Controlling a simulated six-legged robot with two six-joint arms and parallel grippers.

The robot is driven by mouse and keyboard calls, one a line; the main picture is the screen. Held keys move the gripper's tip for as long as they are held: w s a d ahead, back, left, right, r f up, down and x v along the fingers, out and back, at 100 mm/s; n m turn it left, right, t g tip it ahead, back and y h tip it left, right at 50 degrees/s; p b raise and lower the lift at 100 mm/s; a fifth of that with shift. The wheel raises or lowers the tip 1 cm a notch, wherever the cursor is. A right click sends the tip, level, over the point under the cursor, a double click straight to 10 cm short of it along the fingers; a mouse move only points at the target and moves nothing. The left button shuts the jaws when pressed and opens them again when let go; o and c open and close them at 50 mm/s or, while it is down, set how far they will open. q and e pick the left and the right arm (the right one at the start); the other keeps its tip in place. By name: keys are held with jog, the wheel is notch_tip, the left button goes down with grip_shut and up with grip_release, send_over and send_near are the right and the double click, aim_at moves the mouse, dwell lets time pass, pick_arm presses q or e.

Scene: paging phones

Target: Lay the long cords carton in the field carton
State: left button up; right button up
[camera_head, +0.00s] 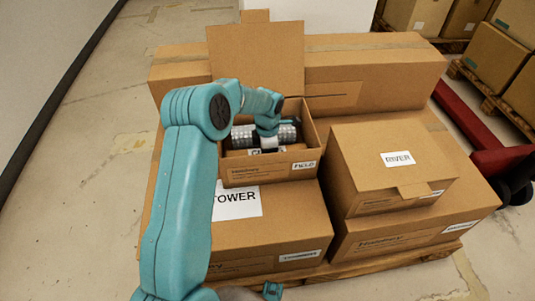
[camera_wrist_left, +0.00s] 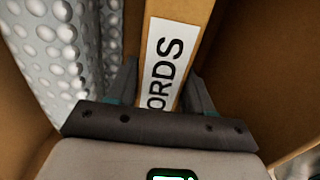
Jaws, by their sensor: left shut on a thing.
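The field carton (camera_head: 240,177), marked FIELD on a front label, stands open with its tall back flap up. My left gripper (camera_head: 267,143) reaches down inside it. In the left wrist view my left gripper (camera_wrist_left: 163,75) is shut on the cords carton (camera_wrist_left: 194,25), a narrow brown box with a white label ending in ORDS. My right gripper is not in view.
A silvery bubble-wrap roll (camera_wrist_left: 62,45) lies beside the cords carton inside the field carton; it also shows in the head view (camera_head: 288,133). A carton marked RIVER (camera_head: 365,160) stands to the right, and one marked TOWER (camera_head: 275,222) is below. A red pallet truck (camera_head: 480,135) is at right.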

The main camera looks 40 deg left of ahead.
pick_arm(q)
jog(key=shift+f, duration=0.1)
jog(key=o, duration=1.3)
jog(key=shift+r, duration=0.25)
notch_tip(320, 180, up, 12)
jog(key=p, duration=0.3)
jog(key=shift+f, duration=0.15)
jog(key=shift+d, duration=0.1)
